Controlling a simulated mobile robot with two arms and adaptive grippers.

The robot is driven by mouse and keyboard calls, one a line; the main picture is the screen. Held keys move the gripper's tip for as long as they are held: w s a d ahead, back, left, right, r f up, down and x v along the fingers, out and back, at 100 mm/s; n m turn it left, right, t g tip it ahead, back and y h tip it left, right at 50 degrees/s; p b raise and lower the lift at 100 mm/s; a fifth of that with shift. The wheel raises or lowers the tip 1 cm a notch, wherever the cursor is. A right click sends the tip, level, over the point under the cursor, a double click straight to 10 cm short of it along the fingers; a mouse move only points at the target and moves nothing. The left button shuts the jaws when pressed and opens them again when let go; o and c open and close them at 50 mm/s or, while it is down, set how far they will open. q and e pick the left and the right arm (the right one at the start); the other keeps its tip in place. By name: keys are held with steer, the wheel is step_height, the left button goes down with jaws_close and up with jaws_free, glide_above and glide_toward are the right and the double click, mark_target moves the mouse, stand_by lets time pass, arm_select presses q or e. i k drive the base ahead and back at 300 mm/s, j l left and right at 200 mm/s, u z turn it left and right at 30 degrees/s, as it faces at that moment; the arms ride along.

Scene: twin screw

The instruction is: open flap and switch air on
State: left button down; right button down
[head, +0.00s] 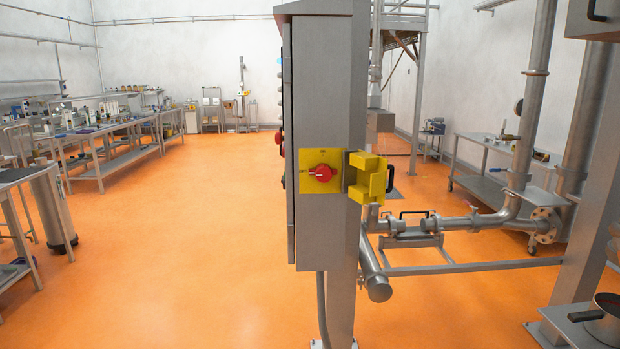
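A red rotary switch (321,173) sits on a yellow plate (322,187) on the narrow side of a grey cabinet (322,90). Its handle lies roughly level, in line with the small mark at its left that seems to read OFF. Another small mark is above it. A yellow box-shaped flap (366,182) stands swung out to the right of the plate, leaving the switch uncovered. Neither of my grippers is in view.
The cabinet stands on a grey post with steel pipes (472,222) and a low frame to its right. A pot (600,322) is at the lower right. Workbenches (105,165) line the left. The orange floor (190,270) at left is largely clear.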

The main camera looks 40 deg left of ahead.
mark_target(323, 172)
steer(key=u, duration=1.1)
